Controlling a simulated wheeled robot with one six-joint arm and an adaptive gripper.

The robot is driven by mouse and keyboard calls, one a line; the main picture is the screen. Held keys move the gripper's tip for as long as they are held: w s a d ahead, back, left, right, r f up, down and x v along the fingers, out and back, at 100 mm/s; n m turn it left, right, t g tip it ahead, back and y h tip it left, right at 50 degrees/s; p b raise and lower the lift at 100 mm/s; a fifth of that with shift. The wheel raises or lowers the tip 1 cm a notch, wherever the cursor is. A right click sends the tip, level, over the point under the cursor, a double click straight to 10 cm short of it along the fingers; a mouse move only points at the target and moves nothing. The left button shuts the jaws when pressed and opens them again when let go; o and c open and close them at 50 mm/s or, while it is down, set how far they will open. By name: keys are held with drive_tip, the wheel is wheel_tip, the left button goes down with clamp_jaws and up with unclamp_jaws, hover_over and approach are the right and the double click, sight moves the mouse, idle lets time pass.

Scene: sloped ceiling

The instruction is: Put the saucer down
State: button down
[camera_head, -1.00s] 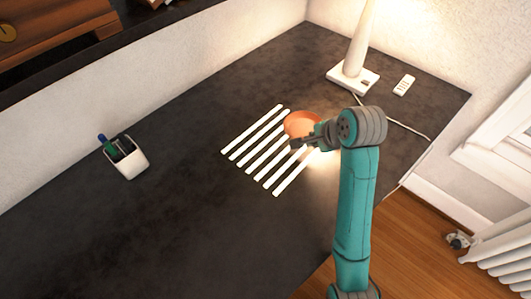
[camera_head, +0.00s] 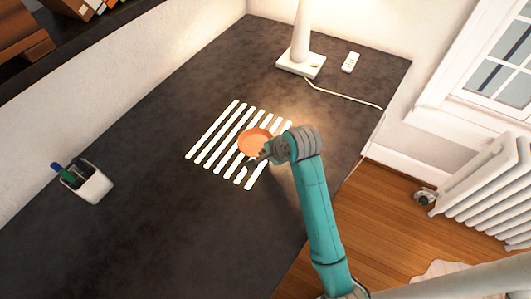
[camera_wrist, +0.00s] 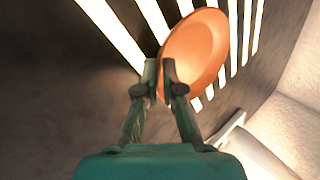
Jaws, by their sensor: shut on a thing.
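The orange saucer (camera_head: 254,141) is over the right part of a rack of white slats (camera_head: 213,129) on the dark table. My gripper (camera_head: 258,160) is shut on the saucer's near rim. In the wrist view, the saucer (camera_wrist: 203,45) sticks out to the upper right from between my fingertips (camera_wrist: 158,75), tilted in that picture, with white slats behind it. I cannot tell whether the saucer touches the slats. It hides parts of several slats.
A white lamp base (camera_head: 301,65) and a white remote (camera_head: 351,62) are at the back of the dark table (camera_head: 150,215). A cable runs to the right edge. A white pen cup (camera_head: 88,185) stands at the left. The front left of the table is clear.

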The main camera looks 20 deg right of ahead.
drive_tip(key=shift+f, duration=0.15)
drive_tip(key=c, duration=1.6)
unclamp_jaws()
drive_tip(key=v, duration=1.2)
drive_tip(key=shift+s, duration=0.1)
